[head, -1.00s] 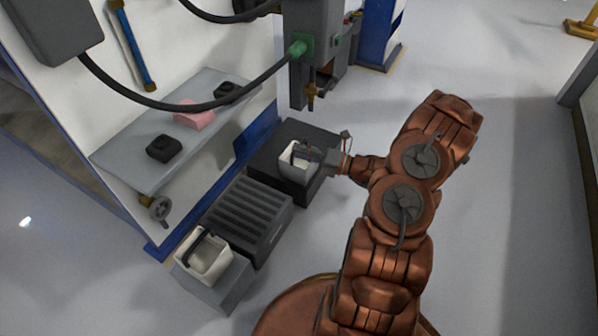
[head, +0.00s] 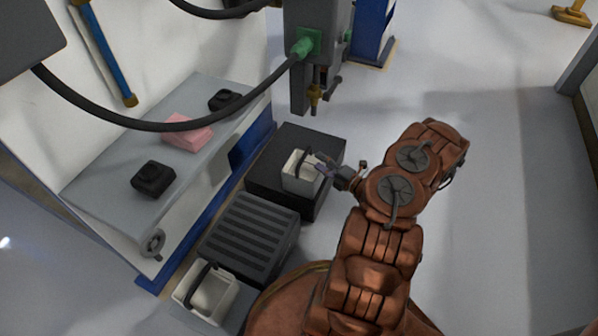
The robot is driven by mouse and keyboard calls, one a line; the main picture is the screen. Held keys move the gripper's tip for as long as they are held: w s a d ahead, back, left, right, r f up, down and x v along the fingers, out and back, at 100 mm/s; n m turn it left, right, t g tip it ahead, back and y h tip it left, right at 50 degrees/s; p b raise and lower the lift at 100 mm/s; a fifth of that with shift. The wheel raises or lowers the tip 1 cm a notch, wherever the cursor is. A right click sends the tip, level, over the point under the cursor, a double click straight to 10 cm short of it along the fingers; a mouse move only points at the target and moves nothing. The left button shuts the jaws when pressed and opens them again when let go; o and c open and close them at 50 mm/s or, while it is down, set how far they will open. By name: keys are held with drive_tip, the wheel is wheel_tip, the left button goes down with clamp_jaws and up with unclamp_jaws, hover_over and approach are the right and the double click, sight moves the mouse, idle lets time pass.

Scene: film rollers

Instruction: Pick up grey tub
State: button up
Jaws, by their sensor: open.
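A pale grey tub (head: 297,177) with a dark handle stands upright on a black box (head: 268,190) in the middle of the head view. My gripper (head: 324,166) is open at the tub's right side. Its fingertips are close to the rim and handle; I cannot tell whether they touch. A second, off-white tub (head: 224,304) with a black handle stands at the lower left, well away from my gripper.
A ribbed dark grey crate (head: 249,238) stands between the two tubs. A shelf (head: 105,160) on the left holds a pink block (head: 187,131) and two black objects. A machine head (head: 318,50) hangs behind the black box. Floor is clear on the right.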

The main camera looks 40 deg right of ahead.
sight(304, 155)
drive_tip(key=shift+x, duration=0.9)
drive_tip(key=w+b, duration=0.1)
drive_tip(key=w+a+b, duration=0.1)
drive_tip(key=w+a+f+b, duration=0.1)
drive_tip(key=w, duration=0.1)
drive_tip(key=shift+w+a+r, duration=0.1)
drive_tip(key=shift+w+r, duration=0.05)
drive_tip(key=shift+w, duration=0.25)
drive_tip(key=shift+c, duration=0.5)
clamp_jaws()
